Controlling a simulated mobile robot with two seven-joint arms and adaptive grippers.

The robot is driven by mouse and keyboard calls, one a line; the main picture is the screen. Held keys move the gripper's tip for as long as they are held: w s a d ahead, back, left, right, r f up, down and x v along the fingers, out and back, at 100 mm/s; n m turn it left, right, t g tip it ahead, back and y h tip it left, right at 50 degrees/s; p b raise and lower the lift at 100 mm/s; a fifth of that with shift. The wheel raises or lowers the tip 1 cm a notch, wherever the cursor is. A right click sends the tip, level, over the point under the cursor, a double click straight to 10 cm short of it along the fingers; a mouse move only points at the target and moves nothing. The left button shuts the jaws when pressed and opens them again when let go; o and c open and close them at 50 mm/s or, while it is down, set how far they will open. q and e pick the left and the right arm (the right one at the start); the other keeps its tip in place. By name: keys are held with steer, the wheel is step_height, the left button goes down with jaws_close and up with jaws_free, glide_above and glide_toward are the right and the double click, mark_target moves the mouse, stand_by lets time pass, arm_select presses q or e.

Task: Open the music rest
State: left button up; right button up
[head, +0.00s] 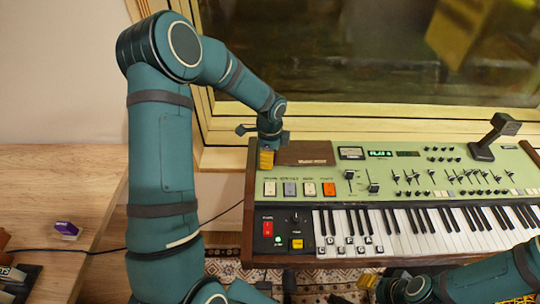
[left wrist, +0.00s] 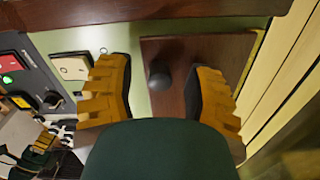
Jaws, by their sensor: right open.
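The music rest is a flat brown wooden panel (head: 308,153) lettered "MUSIC REST", lying flush in the green top of the keyboard at its back left. In the left wrist view the panel (left wrist: 205,47) carries a dark round knob (left wrist: 160,77). My left gripper (head: 267,158) is over the panel's left end, pointing down. In the left wrist view its yellow fingers (left wrist: 160,92) are spread, one on each side of the knob, with gaps to it. Whether they are level with the knob is hard to tell. My right gripper (head: 354,290) is low in front of the keys, partly cut off, open and away from the panel.
The keyboard (head: 425,195) has sliders, coloured switches and a black stalked device (head: 495,136) at the back right. A window ledge (head: 222,158) runs close behind. A wooden desk (head: 60,200) with a purple box (head: 68,230) stands at left.

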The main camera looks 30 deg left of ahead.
arm_select(q)
jaws_close()
